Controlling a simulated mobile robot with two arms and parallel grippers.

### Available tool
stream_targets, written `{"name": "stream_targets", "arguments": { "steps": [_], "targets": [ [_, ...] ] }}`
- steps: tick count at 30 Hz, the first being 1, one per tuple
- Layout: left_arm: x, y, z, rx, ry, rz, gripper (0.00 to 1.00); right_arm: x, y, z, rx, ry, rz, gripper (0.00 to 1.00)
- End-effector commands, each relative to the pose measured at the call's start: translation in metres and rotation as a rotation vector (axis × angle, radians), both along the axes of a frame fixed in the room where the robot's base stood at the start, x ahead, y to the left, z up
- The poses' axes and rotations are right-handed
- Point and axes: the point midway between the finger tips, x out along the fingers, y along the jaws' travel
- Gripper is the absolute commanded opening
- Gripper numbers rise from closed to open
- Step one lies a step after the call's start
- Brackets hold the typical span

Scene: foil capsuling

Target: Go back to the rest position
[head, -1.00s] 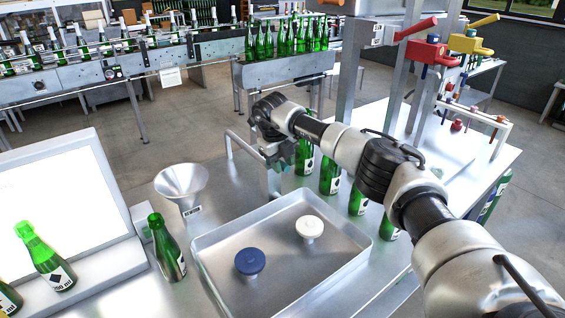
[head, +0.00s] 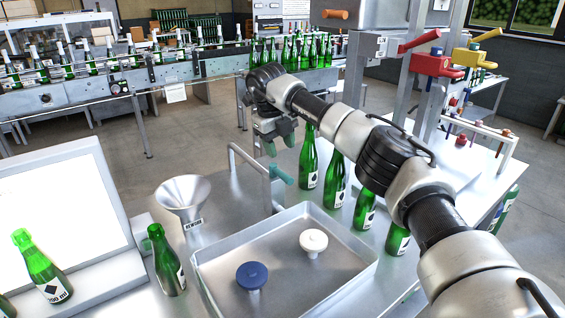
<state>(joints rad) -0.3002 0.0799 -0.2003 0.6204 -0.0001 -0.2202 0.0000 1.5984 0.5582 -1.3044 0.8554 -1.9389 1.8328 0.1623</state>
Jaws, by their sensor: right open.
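My right gripper (head: 279,145) is in the head view, above the bench behind the metal tray. It hangs downward from my right arm, open, with nothing seen between its fingers. My left gripper is not in view.
The tray (head: 203,256) holds a blue stopper (head: 251,276) and a white stopper (head: 313,241). A funnel (head: 183,195) and a green bottle (head: 166,262) stand to its left, near a bright panel (head: 60,215). Several bottles line its right side.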

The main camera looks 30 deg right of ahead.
Motion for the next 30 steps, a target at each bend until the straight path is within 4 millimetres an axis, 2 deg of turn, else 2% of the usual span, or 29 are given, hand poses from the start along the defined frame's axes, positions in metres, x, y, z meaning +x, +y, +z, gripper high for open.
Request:
{"name": "stream_targets", "arguments": {
  "steps": [5, 20, 23, 30],
  "targets": [
    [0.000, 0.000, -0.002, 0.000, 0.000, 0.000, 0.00, 0.000, 0.002, 0.009, 0.000, 0.000, 0.001, 0.47],
    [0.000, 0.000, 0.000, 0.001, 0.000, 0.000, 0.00, 0.000, 0.002, 0.011, 0.000, 0.000, 0.001, 0.47],
    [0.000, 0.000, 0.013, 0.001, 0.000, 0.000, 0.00, 0.000, 0.002, 0.024, 0.000, -0.001, 0.000, 0.47],
    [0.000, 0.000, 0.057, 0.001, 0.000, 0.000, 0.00, 0.000, 0.002, 0.068, 0.000, 0.000, 0.000, 0.47]
  ]
}}
